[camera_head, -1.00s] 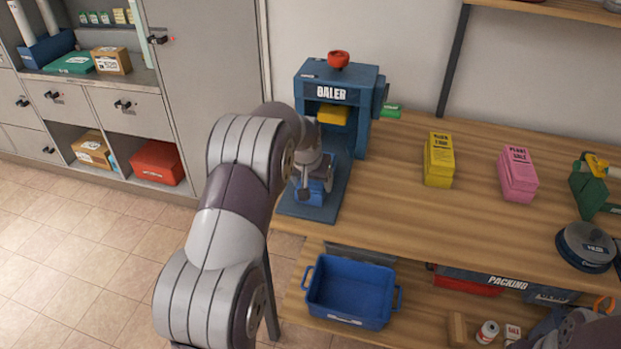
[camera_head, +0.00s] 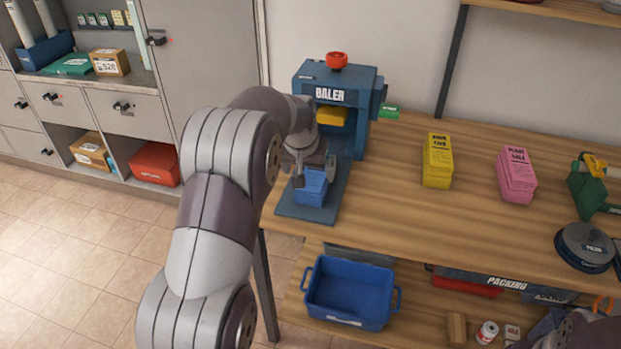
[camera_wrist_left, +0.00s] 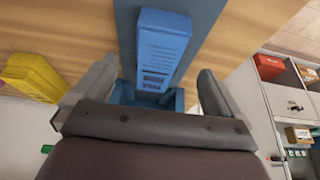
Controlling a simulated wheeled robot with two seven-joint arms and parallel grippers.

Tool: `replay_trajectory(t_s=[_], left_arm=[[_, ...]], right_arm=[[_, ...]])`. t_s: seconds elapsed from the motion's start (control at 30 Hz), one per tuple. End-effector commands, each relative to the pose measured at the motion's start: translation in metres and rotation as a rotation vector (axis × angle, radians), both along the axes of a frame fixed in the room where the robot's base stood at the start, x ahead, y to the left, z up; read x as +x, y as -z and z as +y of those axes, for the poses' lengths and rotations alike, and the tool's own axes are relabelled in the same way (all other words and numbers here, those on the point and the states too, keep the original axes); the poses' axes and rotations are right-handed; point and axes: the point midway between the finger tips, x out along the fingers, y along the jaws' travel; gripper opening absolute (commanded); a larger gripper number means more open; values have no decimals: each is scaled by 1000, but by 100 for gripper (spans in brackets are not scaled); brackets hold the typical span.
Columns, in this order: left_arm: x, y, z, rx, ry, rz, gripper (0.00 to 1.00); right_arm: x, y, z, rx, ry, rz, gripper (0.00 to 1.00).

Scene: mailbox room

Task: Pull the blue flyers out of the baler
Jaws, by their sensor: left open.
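The blue flyers (camera_head: 312,187) are a small blue stack on the baler's flat front plate (camera_head: 318,214), out in front of the press opening. They also show in the left wrist view (camera_wrist_left: 162,50), with printed lines on the face. The blue baler (camera_head: 338,78) stands at the left end of the table, with a red knob on top and a yellow block in its opening. My left gripper (camera_head: 314,169) is open, its fingers apart on either side of the flyers' near part in the left wrist view; contact cannot be told. My right gripper is not visible.
A yellow flyer stack (camera_head: 438,160) and a pink flyer stack (camera_head: 516,175) stand on the wooden table. A round grey object (camera_head: 585,248) is at the right. A blue bin (camera_head: 350,292) sits on the lower shelf.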

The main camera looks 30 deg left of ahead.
Motion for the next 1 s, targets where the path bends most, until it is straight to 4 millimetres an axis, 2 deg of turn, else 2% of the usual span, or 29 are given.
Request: replay_trajectory(t_s=[0.13, 0.33, 0.97, 1.0], left_arm=[[-12, -30, -2, 1, 0, -3, 100], [-21, -51, -4, 0, 0, 0, 100], [-20, -56, -4, 2, -9, -18, 100], [-25, -45, -5, -2, -17, -8, 100]], right_arm=[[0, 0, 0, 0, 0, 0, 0], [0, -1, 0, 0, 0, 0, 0], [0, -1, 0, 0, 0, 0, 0], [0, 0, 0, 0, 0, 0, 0]])
